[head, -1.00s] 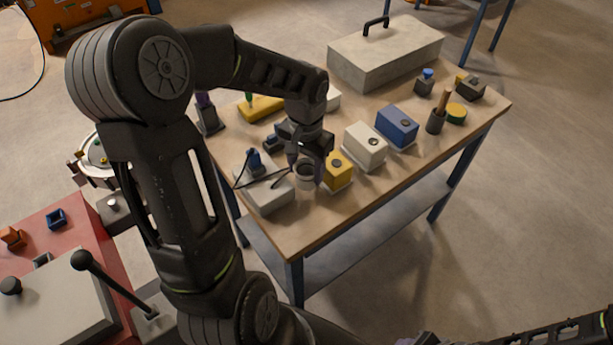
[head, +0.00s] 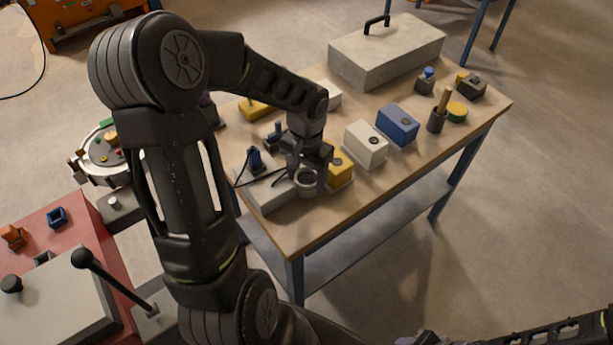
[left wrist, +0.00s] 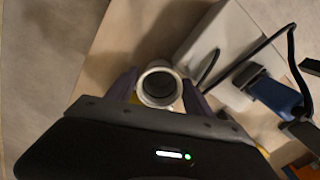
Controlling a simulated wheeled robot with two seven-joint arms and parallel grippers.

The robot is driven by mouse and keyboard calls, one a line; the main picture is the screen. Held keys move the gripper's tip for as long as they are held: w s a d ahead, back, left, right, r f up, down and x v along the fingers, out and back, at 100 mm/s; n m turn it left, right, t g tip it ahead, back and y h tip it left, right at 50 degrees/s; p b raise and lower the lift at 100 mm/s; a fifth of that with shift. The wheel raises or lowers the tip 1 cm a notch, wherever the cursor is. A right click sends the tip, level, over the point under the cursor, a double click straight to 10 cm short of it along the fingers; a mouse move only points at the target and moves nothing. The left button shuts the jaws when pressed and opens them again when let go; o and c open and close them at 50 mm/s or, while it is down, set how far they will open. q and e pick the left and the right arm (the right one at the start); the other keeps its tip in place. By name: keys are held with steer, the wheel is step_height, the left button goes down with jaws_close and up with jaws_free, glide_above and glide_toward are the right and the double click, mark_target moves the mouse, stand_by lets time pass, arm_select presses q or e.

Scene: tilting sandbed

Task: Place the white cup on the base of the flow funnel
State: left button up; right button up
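The white cup (head: 306,184) is near the front left of the workbench, beside the light grey box with a dark cable. My left gripper (head: 309,172) reaches down over it. In the left wrist view, the cup (left wrist: 159,87) sits upright between the two purple fingers (left wrist: 160,86), which appear to be against its sides; its inside looks dark. I cannot tell whether its bottom touches the bench. I cannot make out the flow funnel or its base with certainty. My right gripper (head: 412,341) is cut off at the bottom edge, its fingers unclear.
The light grey box (head: 278,199) with the cable is left of the cup. Yellow (head: 341,168), cream (head: 366,143) and blue (head: 398,125) boxes stand right of it. A round tray (head: 92,166) with small pieces is at left. The bench's front right is clear.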

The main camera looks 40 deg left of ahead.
arm_select(q)
step_height(320, 180, up, 12)
steer(key=shift+r, duration=0.15)
stand_by(0.6)
stand_by(0.6)
